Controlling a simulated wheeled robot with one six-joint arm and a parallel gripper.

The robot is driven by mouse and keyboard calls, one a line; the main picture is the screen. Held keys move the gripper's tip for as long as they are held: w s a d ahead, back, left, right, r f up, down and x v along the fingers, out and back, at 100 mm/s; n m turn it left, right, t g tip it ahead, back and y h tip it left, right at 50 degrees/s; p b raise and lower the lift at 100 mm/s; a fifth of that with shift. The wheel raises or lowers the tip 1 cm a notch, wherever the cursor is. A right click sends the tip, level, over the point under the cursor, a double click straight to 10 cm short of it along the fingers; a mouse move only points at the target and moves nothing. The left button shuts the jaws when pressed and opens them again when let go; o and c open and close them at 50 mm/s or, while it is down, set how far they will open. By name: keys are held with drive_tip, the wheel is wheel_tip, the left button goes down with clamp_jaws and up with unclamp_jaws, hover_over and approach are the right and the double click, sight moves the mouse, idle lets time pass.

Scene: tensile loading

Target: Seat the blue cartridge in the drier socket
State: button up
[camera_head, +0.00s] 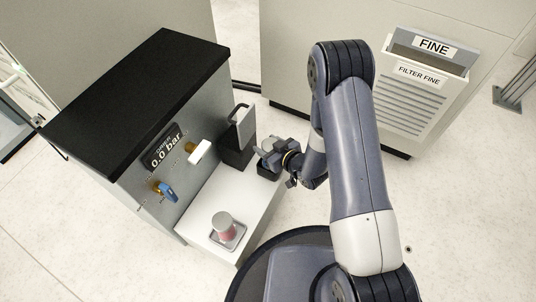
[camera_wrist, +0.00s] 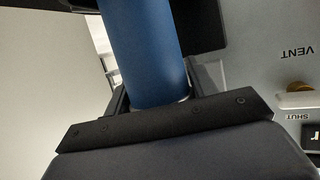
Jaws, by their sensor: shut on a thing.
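The blue cartridge (camera_wrist: 142,50) stands out in the wrist view as a smooth blue cylinder with a pale rim at its near end. My gripper (camera_head: 268,153) is shut on it, beside the dark housing. In the head view the cartridge cannot be made out clearly behind the gripper. A dark upright housing (camera_head: 236,155) with a grey plate and handle stands at the back of the white ledge; it may be the drier socket, but no label shows. Dark parts in the wrist view flank the cartridge, and its far end is out of frame.
The black-topped cabinet (camera_head: 135,95) shows a 0.0 bar display (camera_head: 165,147), a blue valve handle (camera_head: 165,190) and a pale handle (camera_head: 199,152). A reddish, grey-capped cartridge (camera_head: 225,229) stands in a tray on the white ledge (camera_head: 205,205). A FILTER FINE bin (camera_head: 418,90) is at right.

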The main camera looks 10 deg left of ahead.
drive_tip(key=shift+f+b, duration=0.75)
drive_tip(key=shift+f, duration=1)
drive_tip(key=shift+f, duration=0.1)
drive_tip(key=shift+f, duration=0.15)
drive_tip(key=o, duration=1.2)
drive_tip(key=shift+r, duration=0.35)
drive_tip(key=p+v, duration=0.3)
drive_tip(key=v, duration=0.9)
